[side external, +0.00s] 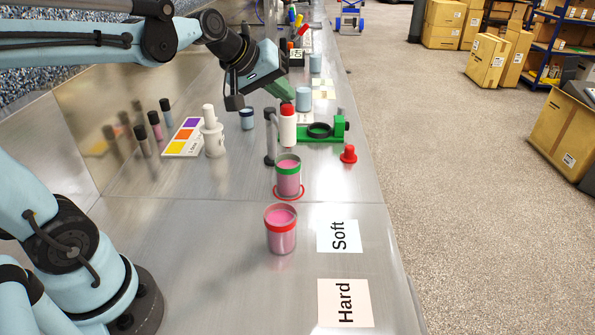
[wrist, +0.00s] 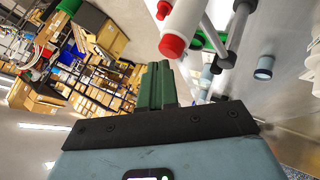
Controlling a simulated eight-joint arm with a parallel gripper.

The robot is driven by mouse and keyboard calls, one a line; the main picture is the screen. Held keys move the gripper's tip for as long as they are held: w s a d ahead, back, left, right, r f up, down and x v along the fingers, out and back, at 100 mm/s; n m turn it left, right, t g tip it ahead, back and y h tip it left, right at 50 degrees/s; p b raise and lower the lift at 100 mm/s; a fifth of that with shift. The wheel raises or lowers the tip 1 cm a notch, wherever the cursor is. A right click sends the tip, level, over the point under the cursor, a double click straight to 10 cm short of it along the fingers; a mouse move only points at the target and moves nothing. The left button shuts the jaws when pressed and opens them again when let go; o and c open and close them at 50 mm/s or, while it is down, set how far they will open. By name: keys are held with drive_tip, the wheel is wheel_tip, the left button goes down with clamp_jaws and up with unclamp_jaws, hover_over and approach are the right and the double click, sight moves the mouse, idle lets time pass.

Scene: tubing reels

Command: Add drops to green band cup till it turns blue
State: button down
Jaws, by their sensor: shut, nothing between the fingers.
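The green band cup (side external: 289,177) holds pink liquid and stands on the bench by a red ring. Above it a white dropper bottle (side external: 288,130) with a red top is held upright at a stand (side external: 269,140). My gripper (side external: 288,97) has green fingers and is at the bottle's red top, seemingly just behind or beside it; I cannot tell if they touch. In the wrist view my gripper (wrist: 158,68) is shut and empty, with the white bottle (wrist: 188,25) close beside the fingertips.
A red band cup (side external: 281,231) with pink liquid stands in front. Cards reading Soft (side external: 338,236) and Hard (side external: 344,302) lie to the right. A green fixture (side external: 325,131), a red cap (side external: 348,154), a white bottle (side external: 213,135) and a colour chart (side external: 184,137) are nearby.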

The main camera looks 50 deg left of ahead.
sight(283, 107)
drive_tip(key=shift+f, duration=0.5)
idle(0.5)
drive_tip(key=shift+r, duration=0.95)
drive_tip(key=shift+r, duration=2.5)
drive_tip(key=shift+r, duration=0.1)
idle(1.9)
wheel_tip(283, 107, up, 4)
drive_tip(key=shift+f, duration=0.2)
drive_tip(key=shift+f, duration=0.15)
